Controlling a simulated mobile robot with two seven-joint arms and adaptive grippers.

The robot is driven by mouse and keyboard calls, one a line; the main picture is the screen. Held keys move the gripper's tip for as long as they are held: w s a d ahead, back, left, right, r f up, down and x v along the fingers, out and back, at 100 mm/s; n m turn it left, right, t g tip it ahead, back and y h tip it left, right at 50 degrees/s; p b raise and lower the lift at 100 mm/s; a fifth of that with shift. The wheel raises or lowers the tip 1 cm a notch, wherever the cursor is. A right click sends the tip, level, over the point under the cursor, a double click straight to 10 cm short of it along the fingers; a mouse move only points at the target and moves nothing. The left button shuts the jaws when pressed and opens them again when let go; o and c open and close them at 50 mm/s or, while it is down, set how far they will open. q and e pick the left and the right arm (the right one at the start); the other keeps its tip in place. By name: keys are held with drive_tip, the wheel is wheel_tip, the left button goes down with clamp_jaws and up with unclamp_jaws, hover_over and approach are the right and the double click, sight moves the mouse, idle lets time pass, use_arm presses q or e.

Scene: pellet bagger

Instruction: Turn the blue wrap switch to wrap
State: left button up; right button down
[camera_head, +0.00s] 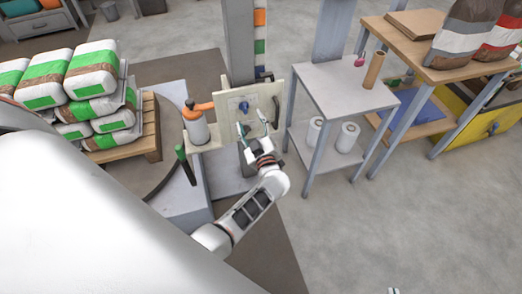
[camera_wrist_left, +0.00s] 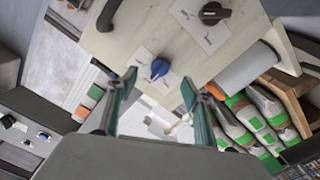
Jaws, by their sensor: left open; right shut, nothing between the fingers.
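The blue wrap switch (camera_wrist_left: 160,68) is a round knob on a white label plate on the pale panel (camera_wrist_left: 130,35). In the head view the blue knob (camera_head: 243,106) shows small on the upright panel (camera_head: 262,95). My left gripper (camera_head: 252,124) is open in front of the panel, just below the knob in the picture. In the left wrist view its green-lined fingers (camera_wrist_left: 159,84) stand apart on either side of the blue knob, with nothing held. I cannot tell whether they touch it. My right gripper (camera_head: 393,291) shows only as small tips at the bottom edge, shut and empty.
A black knob (camera_wrist_left: 213,13) sits on the same panel. A dark handle (camera_head: 276,112) is at the panel's right side. An orange-topped device (camera_head: 196,122) stands left of it. A grey table (camera_head: 340,88) is to the right, stacked bags (camera_head: 92,70) to the left.

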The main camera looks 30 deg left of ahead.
use_arm(q)
drive_tip(key=s+d+r+m+t+h+p, duration=0.4)
drive_tip(key=s+d+r+m+t+h, duration=0.1)
drive_tip(key=d+r+m+t+h, duration=0.3)
drive_tip(key=s+d+f+m+g+h+p, duration=0.2)
drive_tip(key=s+d+m+g+h, duration=0.1)
drive_tip(key=s, duration=0.5)
drive_tip(key=s+d+f+m+g+h+p, duration=0.2)
drive_tip(key=s+d+m+h+p, duration=0.1)
drive_tip(key=s+d+m+h, duration=0.2)
drive_tip(key=s+d+m, duration=0.2)
drive_tip(key=s, duration=0.1)
drive_tip(key=shift+d+f+g, duration=0.15)
drive_tip(key=shift+f+g, duration=0.25)
use_arm(e)
drive_tip(key=w+r+t, duration=0.1)
drive_tip(key=w+r, duration=0.1)
drive_tip(key=r, duration=0.6)
drive_tip(key=w+r+t, duration=0.1)
drive_tip(key=w+r, duration=0.2)
drive_tip(key=r, duration=0.5)
drive_tip(key=shift+r, duration=0.35)
use_arm(q)
drive_tip(key=shift+s, duration=0.1)
use_arm(e)
drive_tip(key=shift+w, duration=0.1)
